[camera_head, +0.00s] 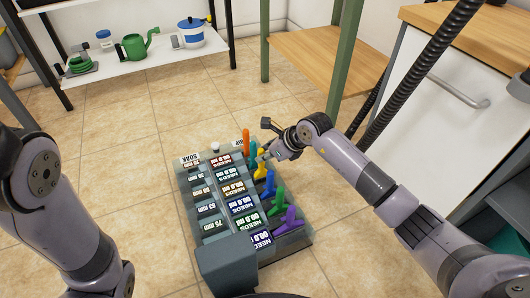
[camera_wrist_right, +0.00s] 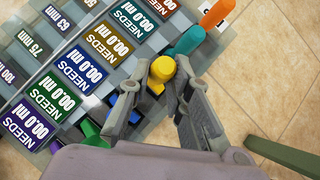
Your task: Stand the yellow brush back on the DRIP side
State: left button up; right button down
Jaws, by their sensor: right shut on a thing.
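The yellow brush (camera_head: 261,166) stands in the row of coloured brushes along the right side of the labelled station (camera_head: 216,226). My right gripper (camera_head: 268,156) is shut on it near the top. In the right wrist view the yellow brush (camera_wrist_right: 161,70) shows between the two fingers of the right gripper (camera_wrist_right: 157,80). Its lower end is hidden. A SOAK label (camera_head: 190,160) marks the station's left column. The label heading the right column (camera_head: 237,143) is partly hidden. My left arm shows at the left, but its gripper is out of frame.
An orange brush (camera_head: 246,141) and a teal brush (camera_wrist_right: 185,43) stand beyond the yellow one. Blue (camera_head: 270,182), green (camera_head: 277,203) and purple (camera_head: 289,218) brushes stand nearer. A green table leg (camera_head: 346,60) rises behind my right arm. Tiled floor around the station is clear.

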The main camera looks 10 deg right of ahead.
jog(key=shift+f+b, duration=0.8)
jog(key=shift+f, duration=0.75)
jog(key=c, duration=1.4)
grip_release()
jog(key=shift+r, duration=0.1)
jog(key=v, duration=1.2)
jog(key=shift+r, duration=0.1)
